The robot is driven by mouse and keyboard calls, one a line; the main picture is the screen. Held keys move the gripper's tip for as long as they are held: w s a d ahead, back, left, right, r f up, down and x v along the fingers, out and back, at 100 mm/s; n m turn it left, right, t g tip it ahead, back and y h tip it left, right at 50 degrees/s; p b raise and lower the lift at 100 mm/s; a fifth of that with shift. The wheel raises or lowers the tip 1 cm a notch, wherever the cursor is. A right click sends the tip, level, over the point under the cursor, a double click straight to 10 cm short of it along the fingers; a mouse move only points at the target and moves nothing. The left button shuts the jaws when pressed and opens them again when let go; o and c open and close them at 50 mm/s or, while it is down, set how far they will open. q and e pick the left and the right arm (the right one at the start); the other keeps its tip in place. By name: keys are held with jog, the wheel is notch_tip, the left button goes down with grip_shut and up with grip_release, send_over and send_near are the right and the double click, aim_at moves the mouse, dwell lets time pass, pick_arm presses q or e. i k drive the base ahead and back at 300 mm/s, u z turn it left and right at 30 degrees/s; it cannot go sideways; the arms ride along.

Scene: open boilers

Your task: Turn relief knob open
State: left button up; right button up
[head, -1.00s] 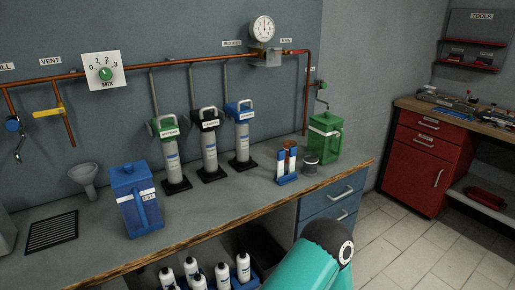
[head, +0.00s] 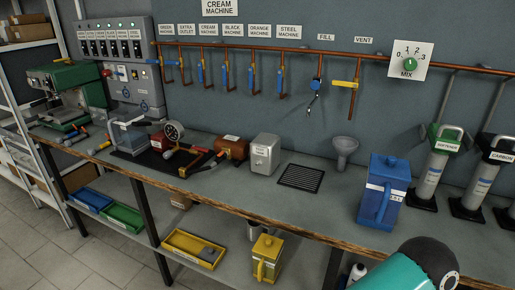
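I cannot pick out a knob labelled relief in the head view. A green knob (head: 410,65) sits at the centre of a white dial plate marked MIX, right of centre on the wall. A grey control box (head: 127,75) with several switches and small blue knobs is on the wall at the left. A pressure gauge (head: 173,131) stands among red-handled fittings on the counter below it. A teal link of my own arm shows at the bottom right. Neither gripper is in view.
A copper pipe (head: 290,58) with labelled blue-handled valves runs along the wall. The counter (head: 300,208) holds a blue jug (head: 383,190), a grey funnel (head: 345,150), a metal box (head: 265,154) and filter cylinders at the right. Trays and a yellow jug (head: 266,257) sit on the lower shelf.

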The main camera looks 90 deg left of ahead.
aim_at(166, 156)
jog(key=u, duration=0.2)
jog(key=i, duration=0.3)
jog(key=u, duration=2.6)
jog(key=i, duration=0.2)
jog(key=u, duration=0.95)
jog(key=k, duration=0.45)
jog(key=u, duration=0.55)
jog(key=i, duration=1.5)
jog(key=z, duration=0.5)
